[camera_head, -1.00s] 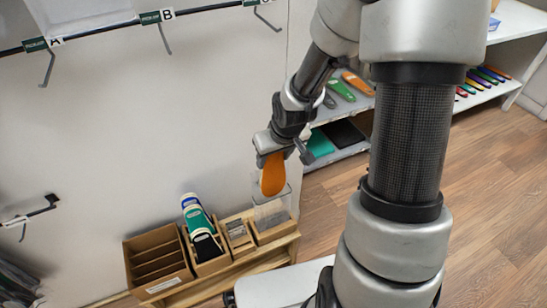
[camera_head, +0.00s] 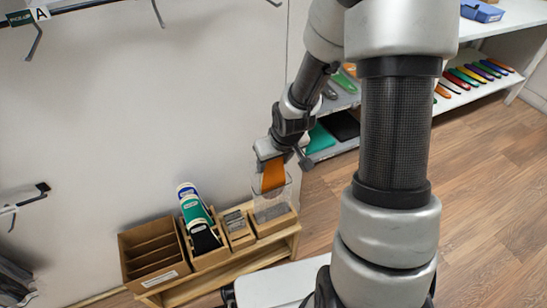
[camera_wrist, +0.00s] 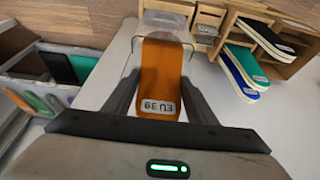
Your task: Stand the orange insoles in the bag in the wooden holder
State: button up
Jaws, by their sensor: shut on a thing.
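My gripper (camera_head: 284,160) is shut on the orange insoles (camera_head: 273,176) and holds them hanging downward. In the wrist view the orange insoles (camera_wrist: 160,75) lie between the two fingers, with a label reading EU 39 near the fingers. A clear bag (camera_head: 272,206) stands open in the wooden holder (camera_head: 274,228) at the right end of the wooden bench. The lower part of the insoles is at the bag's mouth and appears to be inside it; the exact depth cannot be told. The bag's rim (camera_wrist: 131,58) shows around the insoles in the wrist view.
Left of the holder stand a small box of grey pieces (camera_head: 237,227), a holder with blue, green and black insoles (camera_head: 200,226), and an empty divided cardboard box (camera_head: 152,253). A shelf (camera_head: 340,100) with more insoles stands behind my arm. The wall is close behind the bench.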

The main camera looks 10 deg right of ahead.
aim_at(274, 179)
jog(key=shift+f, duration=4.2)
jog(key=o, duration=1.6)
jog(key=shift+c, duration=0.2)
jog(key=p+v, duration=0.7)
jog(key=v, duration=1)
jog(key=shift+r, duration=0.2)
